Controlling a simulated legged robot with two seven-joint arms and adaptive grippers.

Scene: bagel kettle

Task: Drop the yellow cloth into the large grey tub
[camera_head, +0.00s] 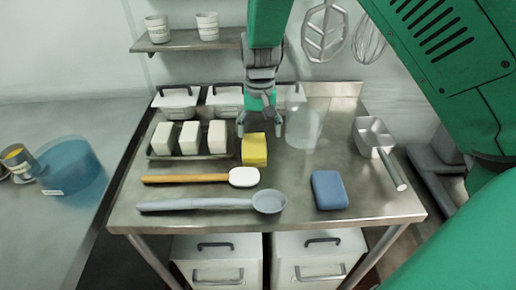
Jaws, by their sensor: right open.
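The yellow cloth (254,150) looks like a small, folded, block-shaped piece and sits on the steel table, just right of the tray of white blocks. My right gripper (259,124) comes down from the top, with open fingers pointing down just behind and above the cloth. Its jaws look empty; I cannot tell whether a finger touches the cloth. No large grey tub is clearly identifiable; a dark grey object (440,163) stands beyond the table's right side, partly hidden by my green arm. My left gripper is not in view.
Right of the gripper stands a translucent container (303,128). A blue sponge (329,190), a grey ladle (268,202), a wooden-handled spatula (190,179) and a metal scoop (374,134) lie on the table (375,205). White bins (320,262) stand below.

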